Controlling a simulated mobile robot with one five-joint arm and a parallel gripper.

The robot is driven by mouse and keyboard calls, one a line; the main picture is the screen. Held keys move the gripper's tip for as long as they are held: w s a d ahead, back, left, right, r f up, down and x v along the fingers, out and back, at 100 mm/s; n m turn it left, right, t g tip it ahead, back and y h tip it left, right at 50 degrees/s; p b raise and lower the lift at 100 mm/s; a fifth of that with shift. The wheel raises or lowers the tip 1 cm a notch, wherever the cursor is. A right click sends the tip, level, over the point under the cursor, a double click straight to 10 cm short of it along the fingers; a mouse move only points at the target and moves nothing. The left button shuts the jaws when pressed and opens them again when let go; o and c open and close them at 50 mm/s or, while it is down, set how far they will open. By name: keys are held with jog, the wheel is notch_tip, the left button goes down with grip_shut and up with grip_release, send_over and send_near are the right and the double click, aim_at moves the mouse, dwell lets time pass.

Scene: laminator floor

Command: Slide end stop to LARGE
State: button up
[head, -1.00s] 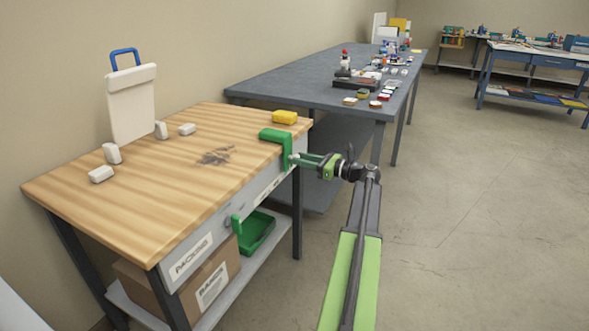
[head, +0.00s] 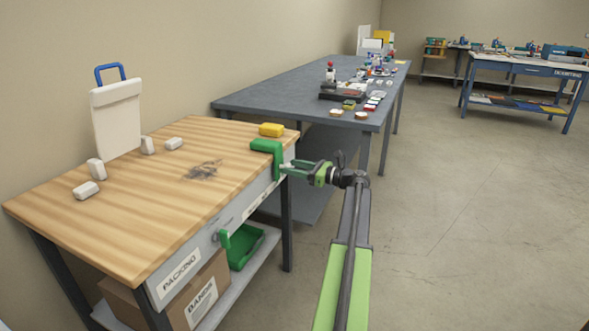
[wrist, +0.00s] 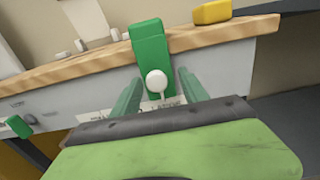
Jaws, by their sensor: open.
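The green end stop (head: 267,147) is clamped over the front edge of the wooden packing bench (head: 120,230), near its right corner. In the wrist view the end stop (wrist: 150,45) hangs down the bench's front, with a round white knob (wrist: 156,80) on its face. My gripper (head: 288,169) is at the bench front beside the end stop. In the wrist view my gripper (wrist: 160,90) is open, with one green finger on each side of the knob. I cannot tell whether the fingers touch it. Printing on the front strip behind the knob is partly hidden.
A yellow block (head: 271,130) lies on the bench behind the end stop. Several white pieces (head: 97,169) and grey scraps (head: 203,171) lie farther left. A green tray (head: 244,250) and a cardboard box (head: 205,290) are below. A grey table (head: 300,95) stands behind; the right floor is clear.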

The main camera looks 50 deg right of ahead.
jog(key=v, duration=1.7)
jog(key=shift+s, duration=0.25)
jog(key=shift+f, duration=0.1)
